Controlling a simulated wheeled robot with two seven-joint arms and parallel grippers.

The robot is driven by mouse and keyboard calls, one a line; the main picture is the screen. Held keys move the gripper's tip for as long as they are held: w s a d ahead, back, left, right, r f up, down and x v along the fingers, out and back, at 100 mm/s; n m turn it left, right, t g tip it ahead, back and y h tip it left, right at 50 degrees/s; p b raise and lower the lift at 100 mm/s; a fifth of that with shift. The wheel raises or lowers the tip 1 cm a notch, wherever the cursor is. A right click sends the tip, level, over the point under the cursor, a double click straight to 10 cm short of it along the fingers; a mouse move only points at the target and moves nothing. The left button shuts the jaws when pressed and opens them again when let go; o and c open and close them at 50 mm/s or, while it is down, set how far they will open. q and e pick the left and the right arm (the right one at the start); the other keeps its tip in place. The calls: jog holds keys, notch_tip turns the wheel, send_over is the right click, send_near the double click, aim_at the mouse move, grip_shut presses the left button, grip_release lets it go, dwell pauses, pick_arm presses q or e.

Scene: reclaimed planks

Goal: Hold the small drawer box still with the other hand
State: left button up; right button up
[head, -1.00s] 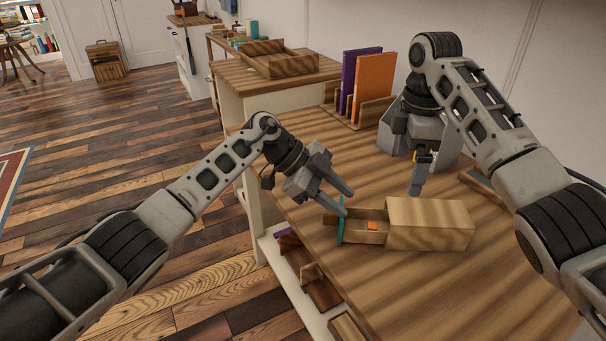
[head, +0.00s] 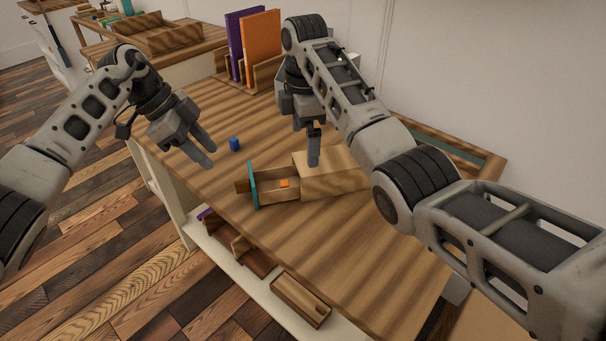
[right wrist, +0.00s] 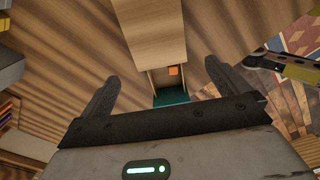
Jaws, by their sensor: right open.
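The small wooden drawer box (head: 335,182) lies on the table with its drawer (head: 272,194) pulled out to the left. The drawer has a teal front (head: 253,186) and holds an orange block (head: 284,183). My right gripper (head: 314,160) is open, its fingers pointing down at the box's far side. In the right wrist view the box (right wrist: 150,30) and drawer lie between its spread fingers; I cannot tell whether they touch. My left gripper (head: 208,156) is open and empty, left of the drawer. A blue cube (head: 234,144) lies on the table just right of it.
Purple (head: 236,50) and orange (head: 261,48) books stand in a wooden holder at the back. A wooden tray (head: 155,38) is on a side surface at the back left. A shelf below the table's front edge holds wooden pieces (head: 300,298). The table in front of the box is clear.

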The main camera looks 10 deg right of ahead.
aim_at(304, 176)
notch_tip(304, 176, down, 11)
jog(key=shift+r, duration=0.1)
dwell(0.3)
jog(key=c, duration=1.2)
